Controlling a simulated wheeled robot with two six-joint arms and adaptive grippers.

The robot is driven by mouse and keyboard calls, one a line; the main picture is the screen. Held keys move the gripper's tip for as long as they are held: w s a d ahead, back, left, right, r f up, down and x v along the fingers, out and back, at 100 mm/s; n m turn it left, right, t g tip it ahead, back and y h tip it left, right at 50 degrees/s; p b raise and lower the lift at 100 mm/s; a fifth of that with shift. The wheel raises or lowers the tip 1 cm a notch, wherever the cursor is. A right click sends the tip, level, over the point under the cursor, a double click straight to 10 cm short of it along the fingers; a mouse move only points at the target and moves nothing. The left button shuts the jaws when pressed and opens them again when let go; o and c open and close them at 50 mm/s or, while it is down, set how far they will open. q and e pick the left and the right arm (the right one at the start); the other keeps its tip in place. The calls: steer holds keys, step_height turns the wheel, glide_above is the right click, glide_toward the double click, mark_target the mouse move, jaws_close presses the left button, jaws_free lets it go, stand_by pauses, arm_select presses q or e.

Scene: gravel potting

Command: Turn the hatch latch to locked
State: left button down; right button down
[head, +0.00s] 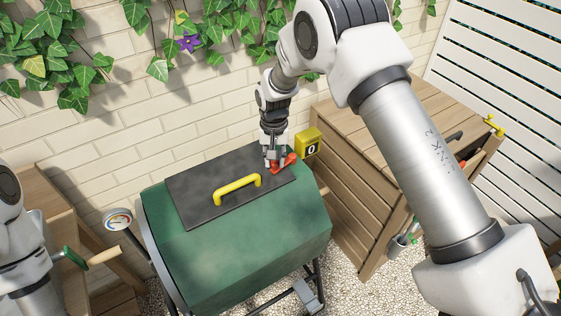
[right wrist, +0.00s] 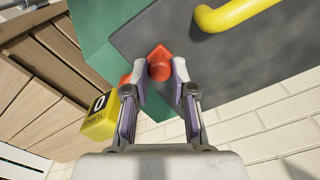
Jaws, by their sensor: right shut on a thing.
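The red hatch latch (head: 287,162) sits at the right end of the dark hatch (head: 200,201) on top of the green drum (head: 260,246). My right gripper (head: 274,162) reaches down from above and is shut on the latch. In the right wrist view the latch's round red hub (right wrist: 160,71) lies between the two fingertips of my right gripper (right wrist: 160,78). A pointed red end shows beyond the fingers, and another red part shows beside the left finger. The hatch lies flat with its yellow handle (head: 236,188). My left arm shows at the left edge, but its gripper is out of view.
A yellow counter box (head: 307,143) reading 0 stands right of the latch. A wooden cabinet (head: 345,190) is at the right, and a brick wall with ivy is behind. A round gauge (head: 118,219) is at the drum's left. Gravel covers the ground.

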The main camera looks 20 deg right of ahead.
steer(key=shift+w+a+f+m, duration=0.15)
steer(key=shift+w+m, duration=0.25)
steer(key=shift+m, duration=0.3)
steer(key=shift+w+a+f+m, duration=0.1)
steer(key=shift+w+m, duration=0.25)
steer(key=shift+m, duration=0.35)
steer(key=shift+r, duration=0.1)
steer(key=c, duration=1.2)
jaws_free()
steer(key=shift+o, duration=1.2)
steer(key=shift+w, duration=0.1)
steer(key=shift+w+a, duration=0.1)
steer(key=shift+w, duration=0.1)
step_height(320, 180, up, 12)
